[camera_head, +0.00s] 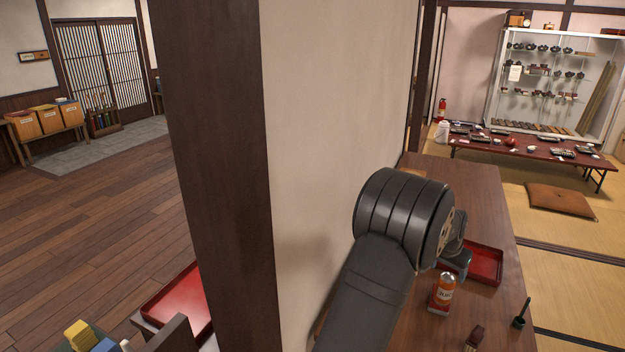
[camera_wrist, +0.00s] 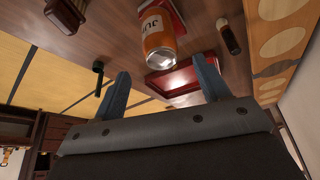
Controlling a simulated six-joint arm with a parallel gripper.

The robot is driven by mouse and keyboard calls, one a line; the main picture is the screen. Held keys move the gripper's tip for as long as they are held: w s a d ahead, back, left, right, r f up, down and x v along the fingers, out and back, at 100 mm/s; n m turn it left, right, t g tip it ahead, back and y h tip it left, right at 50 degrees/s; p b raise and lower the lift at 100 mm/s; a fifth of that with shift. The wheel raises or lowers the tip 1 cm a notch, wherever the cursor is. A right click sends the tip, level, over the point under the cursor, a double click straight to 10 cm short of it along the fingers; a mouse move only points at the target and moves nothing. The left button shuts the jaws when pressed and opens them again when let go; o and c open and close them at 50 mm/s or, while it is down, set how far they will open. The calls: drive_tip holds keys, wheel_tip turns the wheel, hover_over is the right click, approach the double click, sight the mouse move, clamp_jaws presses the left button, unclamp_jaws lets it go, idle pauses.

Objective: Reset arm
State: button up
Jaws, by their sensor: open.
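My gripper (camera_wrist: 160,67) is open in the wrist view, with its two blue-grey fingers wide apart and nothing between them. In the head view my bent arm covers much of the wooden counter, and part of my gripper (camera_head: 457,252) shows behind it, over the near side of a red tray (camera_head: 487,265). An orange and white can (camera_head: 445,289) stands on the counter on a red base. In the wrist view the can (camera_wrist: 157,36) and the red tray (camera_wrist: 185,76) appear beyond the fingers, apart from them.
A small dark bottle (camera_wrist: 228,37) shows in the wrist view. A black upright item (camera_head: 522,313) stands by the counter's right edge, and a small brown object (camera_head: 474,338) at the front. A wall with a dark post (camera_head: 225,150) stands left of my arm.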

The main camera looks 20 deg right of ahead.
sight(449, 275)
drive_tip(key=x, duration=1)
drive_tip(key=shift+d+f, duration=0.1)
drive_tip(key=shift+f, duration=0.05)
wheel_tip(449, 275, up, 2)
drive_tip(key=shift+r, duration=0.65)
